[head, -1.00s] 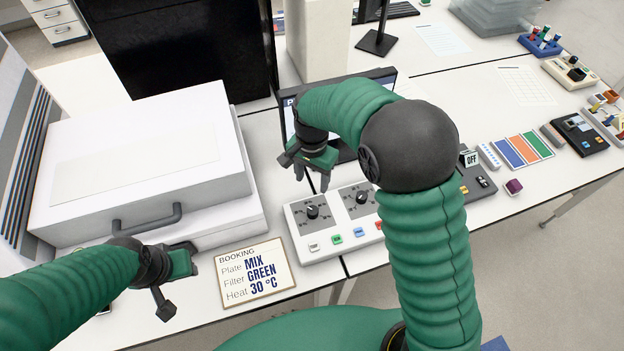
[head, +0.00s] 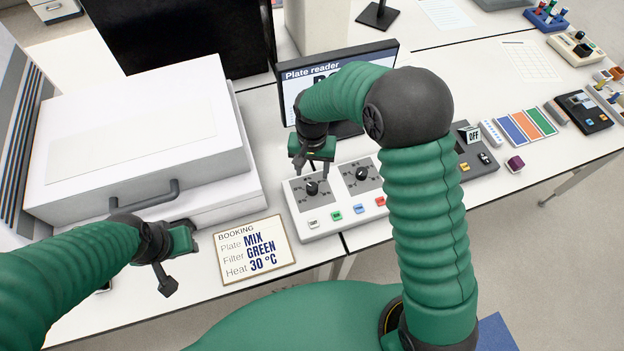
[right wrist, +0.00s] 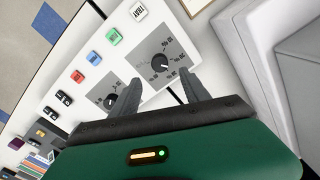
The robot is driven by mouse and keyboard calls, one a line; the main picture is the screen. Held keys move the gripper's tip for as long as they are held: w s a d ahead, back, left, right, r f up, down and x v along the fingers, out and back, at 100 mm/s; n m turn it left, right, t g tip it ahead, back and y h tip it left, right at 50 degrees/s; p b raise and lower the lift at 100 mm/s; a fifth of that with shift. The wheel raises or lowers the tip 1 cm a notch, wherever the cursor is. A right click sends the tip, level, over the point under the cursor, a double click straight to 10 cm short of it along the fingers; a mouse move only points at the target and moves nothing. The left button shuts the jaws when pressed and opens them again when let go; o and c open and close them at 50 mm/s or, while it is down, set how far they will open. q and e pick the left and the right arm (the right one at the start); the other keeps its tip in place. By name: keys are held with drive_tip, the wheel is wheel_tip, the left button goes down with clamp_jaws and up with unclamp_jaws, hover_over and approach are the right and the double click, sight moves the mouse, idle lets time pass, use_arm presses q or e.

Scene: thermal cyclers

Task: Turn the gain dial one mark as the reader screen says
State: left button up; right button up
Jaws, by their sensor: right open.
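The white control panel (head: 330,213) has two black dials on grey scales, the left dial (head: 312,188) and the right dial (head: 362,174). Their labels are too small to read, so I cannot tell which is gain. My right gripper (head: 316,171) is open, pointing down just above the left dial. In the right wrist view, that dial (right wrist: 160,63) shows between and beyond the spread fingertips (right wrist: 160,80), apparently untouched. The reader screen (head: 300,82) reads "Plate reader"; my right arm hides most of its message. My left gripper (head: 180,264) is open and empty over the table's front.
A booking card (head: 254,250) reads MIX, GREEN, 30 °C. Colored buttons line the panel's front. A large white lidded machine (head: 140,150) stands left. Right of my arm are a dark switch box marked OFF (head: 476,150), a purple cube (head: 515,164) and colored strips (head: 525,125).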

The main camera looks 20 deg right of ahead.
sight(312, 186)
wheel_tip(312, 186, down, 8)
drive_tip(key=shift+f+p, duration=0.1)
drive_tip(key=shift+p, duration=0.65)
clamp_jaws()
